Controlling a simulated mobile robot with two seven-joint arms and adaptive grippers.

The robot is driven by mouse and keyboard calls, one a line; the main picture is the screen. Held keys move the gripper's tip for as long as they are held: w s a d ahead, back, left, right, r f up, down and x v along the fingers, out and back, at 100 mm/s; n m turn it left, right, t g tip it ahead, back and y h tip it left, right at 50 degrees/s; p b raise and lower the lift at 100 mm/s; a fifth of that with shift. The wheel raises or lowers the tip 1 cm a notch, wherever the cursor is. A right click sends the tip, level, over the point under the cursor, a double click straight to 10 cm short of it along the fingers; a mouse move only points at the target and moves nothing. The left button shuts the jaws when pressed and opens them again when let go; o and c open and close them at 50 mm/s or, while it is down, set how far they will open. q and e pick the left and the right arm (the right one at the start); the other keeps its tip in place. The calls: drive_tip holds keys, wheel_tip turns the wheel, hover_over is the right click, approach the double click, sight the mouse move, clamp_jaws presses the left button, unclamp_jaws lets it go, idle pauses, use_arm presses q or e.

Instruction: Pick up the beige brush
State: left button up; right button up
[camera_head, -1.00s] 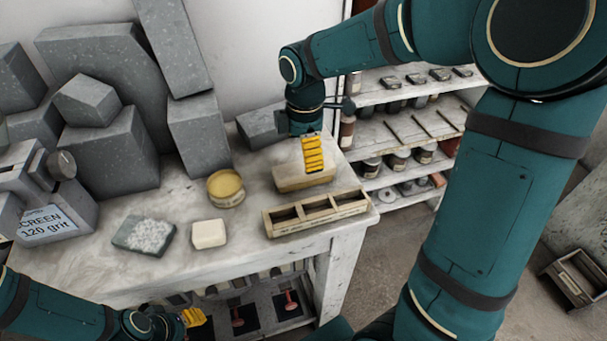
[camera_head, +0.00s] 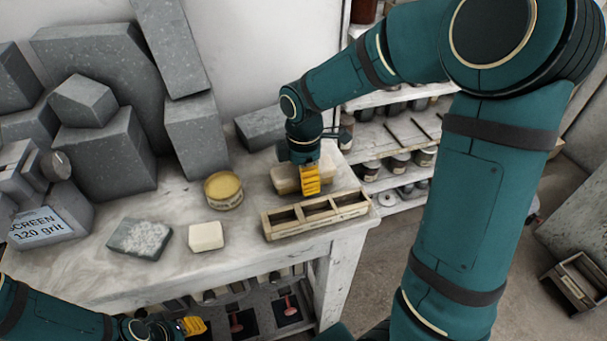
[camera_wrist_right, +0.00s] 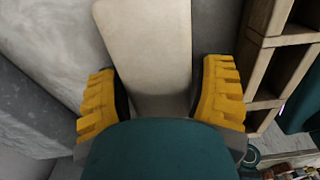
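The beige brush (camera_head: 284,178) lies on the white bench, behind the slotted wooden box. It looks like a long pale block, and my right gripper hides part of it in the head view. In the right wrist view the brush (camera_wrist_right: 150,45) runs between the two yellow fingers, with a gap on each side. My right gripper (camera_head: 310,187) is open and points down at the brush; it also shows in the right wrist view (camera_wrist_right: 158,75). My left gripper (camera_head: 193,326) is low at the bottom left, away from the brush; its finger opening is unclear.
The wooden box (camera_head: 317,214) stands close in front of the brush. A round yellow tin (camera_head: 223,190), a cream block (camera_head: 206,236) and a grey sponge-like block (camera_head: 140,239) lie to the left. Grey stone blocks stand behind. Shelves (camera_head: 385,150) are at the right.

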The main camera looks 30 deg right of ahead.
drive_tip(key=c, duration=0.8)
wheel_tip(320, 180, up, 10)
drive_tip(key=shift+r+p, duration=0.1)
drive_tip(key=shift+p, duration=0.95)
drive_tip(key=o, duration=0.3)
drive_tip(key=shift+c, duration=0.3)
